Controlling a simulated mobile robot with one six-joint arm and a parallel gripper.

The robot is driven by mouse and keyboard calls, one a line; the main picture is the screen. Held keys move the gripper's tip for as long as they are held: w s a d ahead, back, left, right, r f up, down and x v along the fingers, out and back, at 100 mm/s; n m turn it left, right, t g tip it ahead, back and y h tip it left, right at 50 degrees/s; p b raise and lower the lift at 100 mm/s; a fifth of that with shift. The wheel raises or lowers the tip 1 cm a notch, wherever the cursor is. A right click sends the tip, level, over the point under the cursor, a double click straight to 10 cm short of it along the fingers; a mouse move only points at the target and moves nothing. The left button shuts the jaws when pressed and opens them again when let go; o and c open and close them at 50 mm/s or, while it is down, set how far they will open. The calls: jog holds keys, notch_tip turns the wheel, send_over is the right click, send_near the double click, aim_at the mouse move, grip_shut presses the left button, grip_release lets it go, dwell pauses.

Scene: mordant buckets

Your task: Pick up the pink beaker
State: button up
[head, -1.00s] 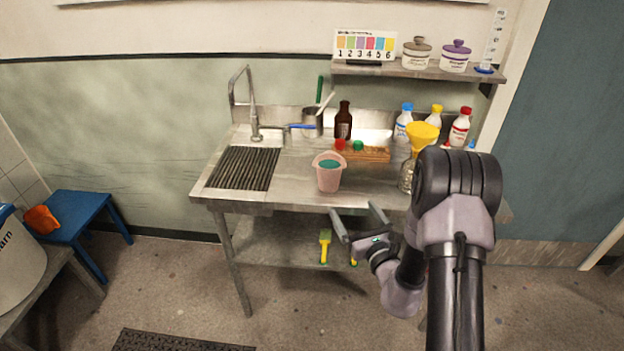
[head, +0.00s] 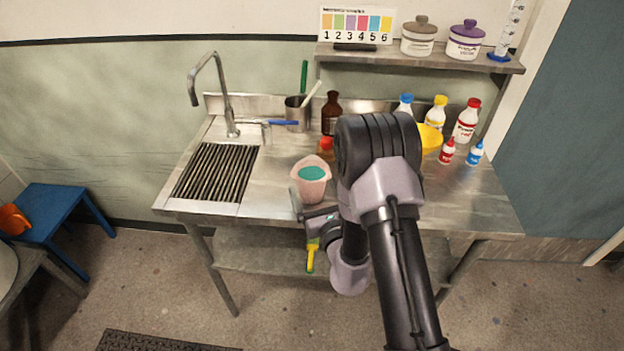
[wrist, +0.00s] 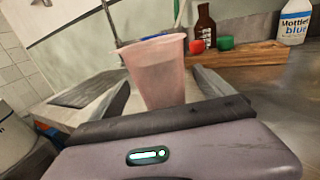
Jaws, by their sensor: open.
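The pink beaker (head: 311,188) stands upright on the steel bench near its front edge, with teal contents showing at its top. In the wrist view the pink beaker (wrist: 158,75) rises ahead, between the two fingers. My gripper (head: 310,208) is at the bench's front edge, just in front of the beaker. In the wrist view my gripper (wrist: 162,82) is open, one finger on each side of the beaker. I cannot tell whether either finger touches it. My arm hides part of the gripper in the head view.
In the wrist view a wooden rack (wrist: 240,58) with red and green caps is behind right. The ribbed drainboard (head: 216,172) is to the left. Small red (head: 447,152) and blue (head: 476,153) bottles stand right.

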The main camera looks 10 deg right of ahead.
jog(key=c, duration=1.8)
